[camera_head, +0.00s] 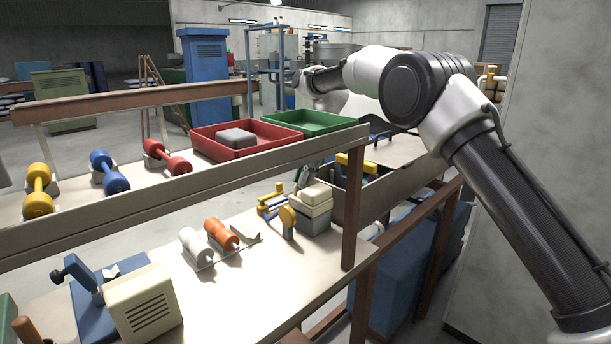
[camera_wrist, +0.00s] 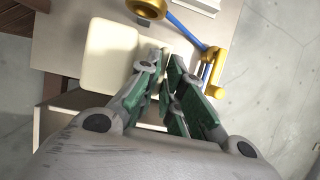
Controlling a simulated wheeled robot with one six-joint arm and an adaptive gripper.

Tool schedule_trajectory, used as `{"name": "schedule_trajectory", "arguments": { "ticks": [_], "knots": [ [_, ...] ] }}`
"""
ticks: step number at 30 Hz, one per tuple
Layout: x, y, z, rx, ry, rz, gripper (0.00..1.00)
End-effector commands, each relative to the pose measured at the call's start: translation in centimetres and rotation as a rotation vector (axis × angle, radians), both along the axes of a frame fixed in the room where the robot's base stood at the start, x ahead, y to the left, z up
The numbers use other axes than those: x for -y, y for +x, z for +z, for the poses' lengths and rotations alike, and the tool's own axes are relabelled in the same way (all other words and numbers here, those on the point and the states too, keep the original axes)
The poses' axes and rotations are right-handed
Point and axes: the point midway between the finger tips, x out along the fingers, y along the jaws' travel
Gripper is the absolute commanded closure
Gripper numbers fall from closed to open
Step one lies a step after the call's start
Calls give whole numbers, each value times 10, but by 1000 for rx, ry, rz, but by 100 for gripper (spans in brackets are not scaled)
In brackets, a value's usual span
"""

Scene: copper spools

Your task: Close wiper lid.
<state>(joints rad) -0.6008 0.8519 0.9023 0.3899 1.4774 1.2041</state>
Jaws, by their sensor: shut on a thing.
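The wiper box (camera_head: 313,221) stands on the lower bench, near its right end in the head view. Its cream lid (camera_head: 318,193) is at the top of the box. The lid also shows in the wrist view (camera_wrist: 108,62) as a rounded cream block left of the fingers. My gripper (camera_wrist: 166,58) points down at the lid's right edge, with its green-padded fingers close together. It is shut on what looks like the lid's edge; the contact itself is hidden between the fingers.
A yellow knob (camera_head: 287,216) stands beside the box. Yellow-and-blue fittings (camera_head: 270,203) are behind it. Orange (camera_head: 221,234) and white (camera_head: 195,247) spools lie to the left. An upper shelf with red (camera_head: 245,150) and green (camera_head: 310,122) trays runs above the bench.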

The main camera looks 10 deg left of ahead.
Motion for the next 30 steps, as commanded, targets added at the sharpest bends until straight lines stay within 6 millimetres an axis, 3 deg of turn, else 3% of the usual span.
{"name": "schedule_trajectory", "arguments": {
  "ticks": [1,3,6,17,30],
  "knots": [
    [-6,2,-1,10,13,0,100],
    [-6,2,-1,11,13,-1,82],
    [-5,1,-1,9,12,0,70],
    [-2,4,6,9,9,-1,70],
    [22,29,89,10,11,-1,70]
  ]
}}
